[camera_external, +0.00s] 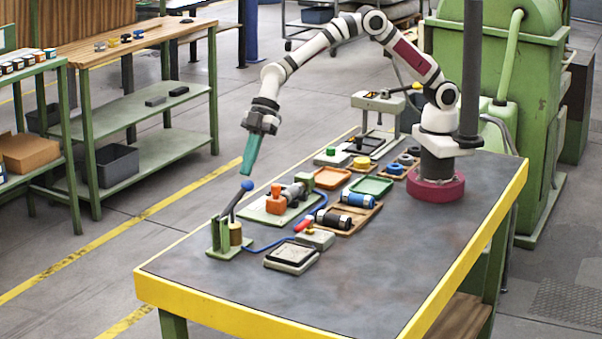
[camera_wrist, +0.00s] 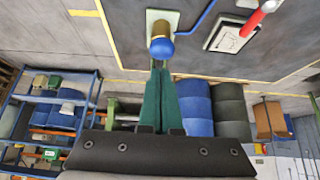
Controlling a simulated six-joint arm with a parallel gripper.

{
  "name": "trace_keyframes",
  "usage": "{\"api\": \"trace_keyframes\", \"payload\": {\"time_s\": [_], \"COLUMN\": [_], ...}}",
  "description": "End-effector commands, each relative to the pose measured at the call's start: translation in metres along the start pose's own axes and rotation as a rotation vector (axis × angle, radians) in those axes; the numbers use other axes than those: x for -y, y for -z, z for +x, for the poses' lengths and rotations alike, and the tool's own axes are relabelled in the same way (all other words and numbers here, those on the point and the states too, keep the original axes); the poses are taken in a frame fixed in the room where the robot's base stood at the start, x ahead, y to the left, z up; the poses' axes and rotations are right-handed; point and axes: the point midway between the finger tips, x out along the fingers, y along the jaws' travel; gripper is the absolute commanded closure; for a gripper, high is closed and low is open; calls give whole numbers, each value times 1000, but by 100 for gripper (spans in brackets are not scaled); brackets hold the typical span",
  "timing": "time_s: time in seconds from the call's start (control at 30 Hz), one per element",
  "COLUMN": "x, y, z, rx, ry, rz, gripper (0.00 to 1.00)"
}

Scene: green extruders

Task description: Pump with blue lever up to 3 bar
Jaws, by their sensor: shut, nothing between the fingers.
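The hand pump stands at the near left end of the table, with a green base (camera_external: 229,249) and a dark lever tilted up to the right. The lever ends in a blue knob (camera_external: 247,185). My gripper (camera_external: 246,172) has green fingers that are shut and empty, pointing down just above the knob. In the wrist view the blue knob (camera_wrist: 160,48) lies just beyond the shut fingertips (camera_wrist: 160,70); whether they touch cannot be told. The pump's base (camera_wrist: 168,17) shows behind the knob. No pressure reading is legible.
A blue hose (camera_external: 267,247) runs from the pump along the table. A flat framed panel (camera_external: 291,258) lies to its right, near a red handle (camera_external: 304,224). An orange and grey device (camera_external: 277,200) stands behind. The table's near right part is clear.

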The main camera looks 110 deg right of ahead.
Motion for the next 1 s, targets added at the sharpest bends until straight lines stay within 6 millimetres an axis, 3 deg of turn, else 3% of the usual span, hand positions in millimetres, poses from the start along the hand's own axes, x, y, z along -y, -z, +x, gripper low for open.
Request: {"api": "trace_keyframes", "payload": {"time_s": [0.43, 1.0], "x": [0, 1], "y": [-2, -38], "z": [2, 55], "rx": [1, 1], "ry": [1, 2], "rz": [1, 1], "gripper": [100, 100]}}
